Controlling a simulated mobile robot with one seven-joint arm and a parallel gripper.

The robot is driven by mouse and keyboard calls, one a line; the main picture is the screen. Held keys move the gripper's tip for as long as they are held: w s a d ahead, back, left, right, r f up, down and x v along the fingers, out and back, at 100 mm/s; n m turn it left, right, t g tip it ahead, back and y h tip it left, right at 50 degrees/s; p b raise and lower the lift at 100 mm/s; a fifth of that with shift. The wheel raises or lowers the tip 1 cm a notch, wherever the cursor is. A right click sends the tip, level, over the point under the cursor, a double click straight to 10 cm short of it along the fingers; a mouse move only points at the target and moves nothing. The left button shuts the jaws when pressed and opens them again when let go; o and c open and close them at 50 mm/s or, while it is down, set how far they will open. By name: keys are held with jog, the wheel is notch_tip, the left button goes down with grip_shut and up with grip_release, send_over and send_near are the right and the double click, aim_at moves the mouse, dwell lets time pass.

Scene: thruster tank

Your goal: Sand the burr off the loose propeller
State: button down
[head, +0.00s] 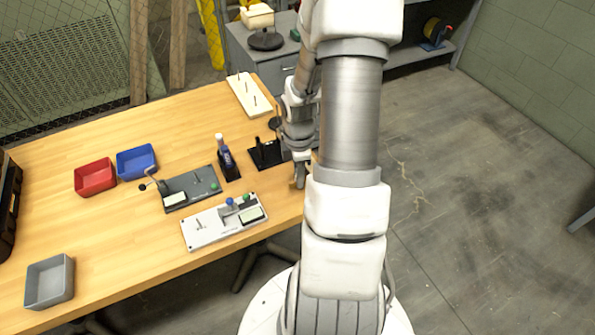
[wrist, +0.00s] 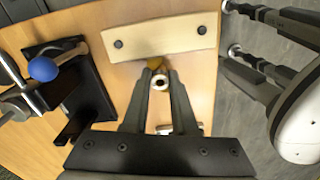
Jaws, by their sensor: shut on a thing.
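My gripper (wrist: 160,78) points down over the right end of the workbench and is shut on a small ring-ended piece (wrist: 160,83) with a yellowish part beyond it. I cannot tell for sure whether this is the propeller; the fingers hide most of it. In the wrist view, a pale block with two dark dots (wrist: 160,37) lies just beyond the fingertips, apart from them as far as I can see. In the head view my gripper (head: 299,182) is small and partly behind my arm. No burr can be made out.
A black stand (head: 265,153) is left of my gripper; a bottle (head: 224,153) stands beyond it. A light fixture (head: 205,230), dark fixture (head: 190,190), pegged board (head: 243,92), red bin (head: 95,177), blue bin (head: 136,162) and grey bin (head: 49,282) occupy the bench.

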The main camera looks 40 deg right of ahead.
jog(key=shift+s, duration=0.15)
jog(key=shift+s+a, duration=0.1)
jog(key=shift+s, duration=0.45)
jog(key=shift+s, duration=0.1)
jog(key=shift+s+a+p, duration=0.2)
jog(key=shift+s+p, duration=0.15)
jog(key=shift+s, duration=0.2)
jog(key=shift+r, duration=0.1)
jog(key=shift+w+a+r+p, duration=0.1)
jog(key=shift+a+r+p, duration=0.25)
jog(key=shift+r+p, duration=0.45)
jog(key=shift+w+a+r+p, duration=0.1)
jog(key=shift+a+r+p, duration=0.2)
jog(key=shift+r+p, duration=0.45)
jog(key=shift+w+a+r+p, duration=0.1)
jog(key=shift+a+r+p, duration=0.25)
jog(key=shift+r+p, duration=0.45)
jog(key=shift+w+r, duration=0.1)
